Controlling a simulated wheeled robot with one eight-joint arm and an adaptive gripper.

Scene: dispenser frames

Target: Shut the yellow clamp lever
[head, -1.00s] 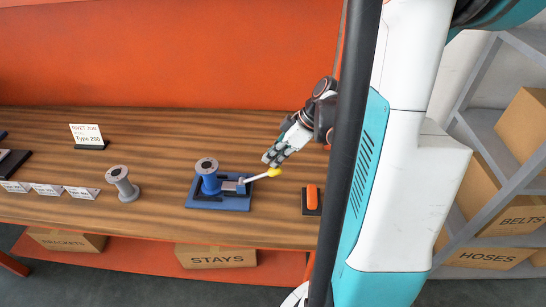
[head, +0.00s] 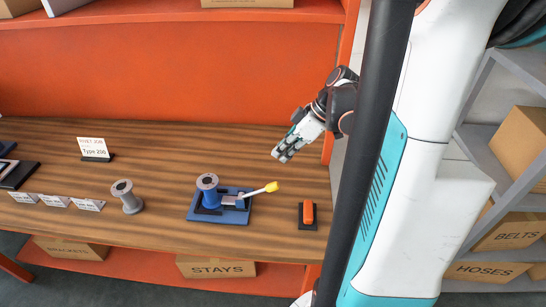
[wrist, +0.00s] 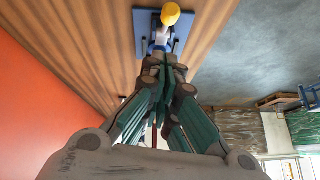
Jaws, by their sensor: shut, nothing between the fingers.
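The clamp is a blue plate (head: 236,217) on the wooden bench, with a light lever arm (head: 252,194) ending in a yellow tip (head: 271,187). The lever points right and tilts slightly up from the clamp. A grey spool with a blue body (head: 207,189) stands upright on the clamp plate. My gripper (head: 280,157) is shut and empty, above the bench and behind the yellow tip, apart from it. In the wrist view the yellow tip (wrist: 171,14) shows at the top, beyond my fingers (wrist: 163,64), which hide part of the clamp.
A grey spool (head: 127,196) stands left of the clamp. An orange block (head: 308,212) on a dark base sits to the right. A sign (head: 94,149) and small labels stand further left. The bench behind the clamp is clear.

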